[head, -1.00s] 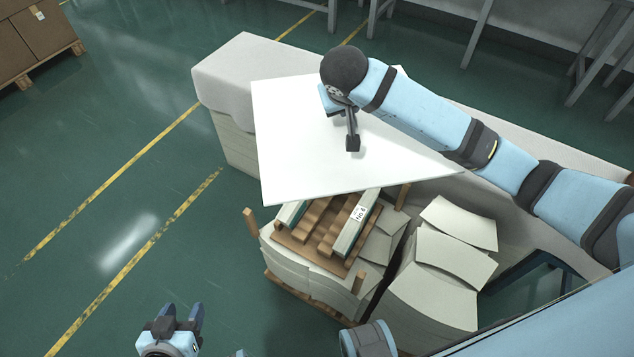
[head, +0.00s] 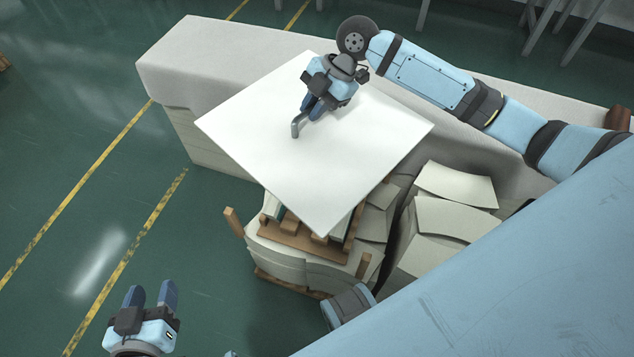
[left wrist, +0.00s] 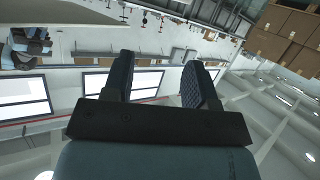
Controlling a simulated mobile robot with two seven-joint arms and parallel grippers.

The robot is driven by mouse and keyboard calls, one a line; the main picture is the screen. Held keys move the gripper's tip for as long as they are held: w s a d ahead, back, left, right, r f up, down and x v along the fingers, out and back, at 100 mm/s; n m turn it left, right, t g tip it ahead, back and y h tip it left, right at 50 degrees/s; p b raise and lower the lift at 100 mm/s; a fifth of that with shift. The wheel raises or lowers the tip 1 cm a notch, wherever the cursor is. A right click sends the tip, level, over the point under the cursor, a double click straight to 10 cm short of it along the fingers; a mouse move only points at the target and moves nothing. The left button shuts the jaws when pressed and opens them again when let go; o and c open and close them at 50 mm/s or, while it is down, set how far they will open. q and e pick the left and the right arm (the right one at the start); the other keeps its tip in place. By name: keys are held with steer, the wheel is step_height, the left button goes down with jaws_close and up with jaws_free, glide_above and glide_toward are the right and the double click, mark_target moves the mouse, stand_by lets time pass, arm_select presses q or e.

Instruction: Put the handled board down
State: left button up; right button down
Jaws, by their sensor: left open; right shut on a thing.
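The handled board (head: 270,160) is a large white square sheet with a small grey handle (head: 297,127) on its top face. In the head view it lies over the wooden rack and the near edge of the long pale table; I cannot tell whether it touches them. My right gripper (head: 308,110) is shut on the handle, above the board's middle. My left gripper (head: 152,296) is open and empty over the floor at the lower left.
A long covered table (head: 190,75) runs behind the board. A wooden rack (head: 290,238) on stacked pale sheets is partly hidden under the board. More curved sheets (head: 455,220) are stacked to the right. Green floor (head: 60,150) with yellow lines is free at the left.

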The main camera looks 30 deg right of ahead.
steer(key=n+g, duration=0.1)
steer(key=n, duration=0.1)
steer(key=n+g+b, duration=0.1)
steer(key=n, duration=0.1)
steer(key=shift+s+d+f, duration=0.1)
steer(key=shift+s+f, duration=0.1)
steer(key=shift+s, duration=0.2)
steer(key=shift+f+n+g, duration=0.25)
steer(key=shift+n+g, duration=0.05)
steer(key=shift+n, duration=0.1)
step_height(320, 180, down, 19)
steer(key=b, duration=0.6)
steer(key=shift+f, duration=0.2)
arm_select(q)
steer(key=d+r+t+h, duration=0.4)
steer(key=r, duration=0.4)
steer(key=shift+w+r, duration=0.35)
steer(key=shift+w, duration=0.05)
arm_select(e)
steer(key=c, duration=1.1)
jaws_free()
steer(key=shift+s, duration=0.1)
